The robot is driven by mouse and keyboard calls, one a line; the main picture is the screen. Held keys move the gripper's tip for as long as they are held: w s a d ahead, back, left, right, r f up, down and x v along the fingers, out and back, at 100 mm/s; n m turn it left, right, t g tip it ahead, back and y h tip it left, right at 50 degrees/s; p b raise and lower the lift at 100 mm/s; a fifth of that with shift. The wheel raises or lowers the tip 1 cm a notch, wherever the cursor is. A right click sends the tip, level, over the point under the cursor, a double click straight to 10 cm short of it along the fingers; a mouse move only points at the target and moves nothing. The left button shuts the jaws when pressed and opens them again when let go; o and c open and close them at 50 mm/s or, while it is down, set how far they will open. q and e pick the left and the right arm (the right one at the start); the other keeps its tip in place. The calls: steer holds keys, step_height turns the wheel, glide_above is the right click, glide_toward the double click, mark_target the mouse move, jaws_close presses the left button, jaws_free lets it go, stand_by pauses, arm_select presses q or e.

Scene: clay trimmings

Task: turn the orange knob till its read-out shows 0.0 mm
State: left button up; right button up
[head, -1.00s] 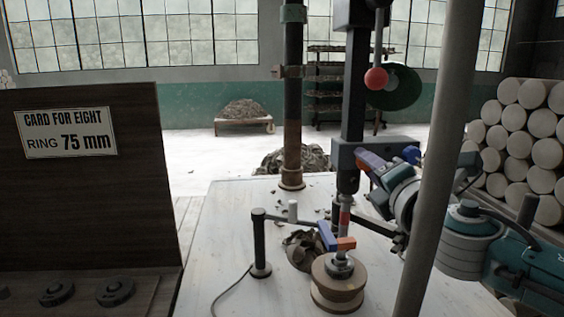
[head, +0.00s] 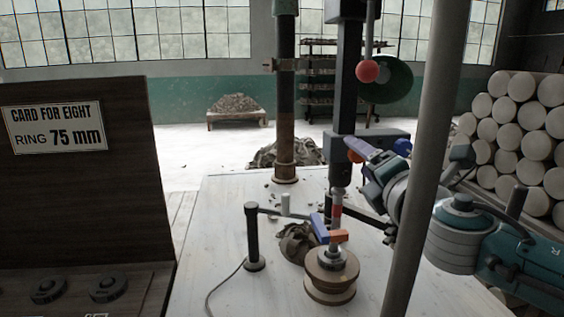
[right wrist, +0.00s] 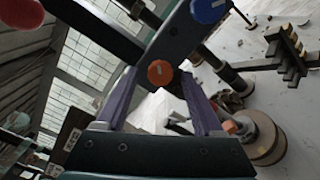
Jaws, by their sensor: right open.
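The orange knob (right wrist: 160,73) is a round disc with a pale mark, on a dark bar of the press-like stand. In the head view the knob (head: 354,157) is a small orange patch, mostly covered by my right gripper (head: 362,150). In the right wrist view my right gripper (right wrist: 159,76) is open, with one purple finger on each side of the knob. I cannot tell whether the fingers touch it. I see no read-out in either view. My left gripper is not in view.
A blue knob (right wrist: 208,9) sits near the orange one. A red ball handle (head: 367,71) hangs above. A wooden spool (head: 330,285) and a black post (head: 252,238) stand on the white table (head: 225,215). A grey pole (head: 412,190) crosses in front of my right arm.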

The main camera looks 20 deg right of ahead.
steer(key=v, duration=0.9)
steer(key=shift+s, duration=0.2)
